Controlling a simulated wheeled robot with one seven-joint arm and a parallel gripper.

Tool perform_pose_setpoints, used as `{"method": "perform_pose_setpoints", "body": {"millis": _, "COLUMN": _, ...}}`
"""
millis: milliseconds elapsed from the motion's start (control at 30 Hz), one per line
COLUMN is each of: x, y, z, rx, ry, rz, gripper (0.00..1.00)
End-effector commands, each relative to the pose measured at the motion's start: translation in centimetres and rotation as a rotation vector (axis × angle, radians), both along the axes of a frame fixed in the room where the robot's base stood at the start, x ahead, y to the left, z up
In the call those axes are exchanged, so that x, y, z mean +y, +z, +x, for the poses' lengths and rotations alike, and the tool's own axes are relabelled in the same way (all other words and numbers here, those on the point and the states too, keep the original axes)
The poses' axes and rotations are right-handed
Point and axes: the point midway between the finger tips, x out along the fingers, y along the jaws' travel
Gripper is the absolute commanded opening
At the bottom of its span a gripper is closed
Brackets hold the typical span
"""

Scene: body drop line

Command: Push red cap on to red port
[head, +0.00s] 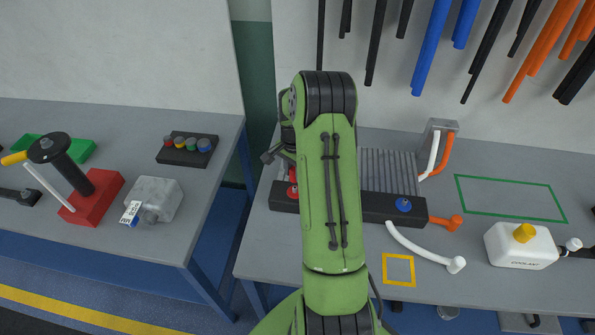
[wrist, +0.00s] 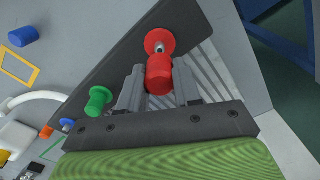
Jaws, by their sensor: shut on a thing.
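The red cap (wrist: 160,76) is a small red cylinder between the two fingers of my gripper (wrist: 158,88), which is shut on it. Just beyond the cap in the wrist view is the red port (wrist: 154,36), a red collar with a bare metal tip. The cap's near end overlaps the tip in the picture; I cannot tell whether they touch. The port stands on a long dark bar (wrist: 122,65).
A green port (wrist: 98,101) and a blue port (head: 404,205) stand farther along the bar. A blue cylinder (wrist: 24,36) lies on the bench near a yellow outlined square (head: 398,270). A white hose (head: 425,249) and white bottle (head: 520,246) are at the right. Finned metal (head: 390,172) stands behind the bar.

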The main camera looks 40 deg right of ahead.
Motion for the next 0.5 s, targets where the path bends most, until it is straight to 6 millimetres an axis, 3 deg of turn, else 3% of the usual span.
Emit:
{"method": "perform_pose_setpoints", "body": {"millis": 167, "x": 0.0, "y": -0.1, "z": 0.0, "rx": -0.001, "ry": 0.000, "rz": -0.001, "gripper": 0.00}}
{"method": "perform_pose_setpoints", "body": {"millis": 500, "x": 0.0, "y": -3.1, "z": -0.1, "rx": 0.000, "ry": 0.000, "rz": 0.000, "gripper": 0.00}}
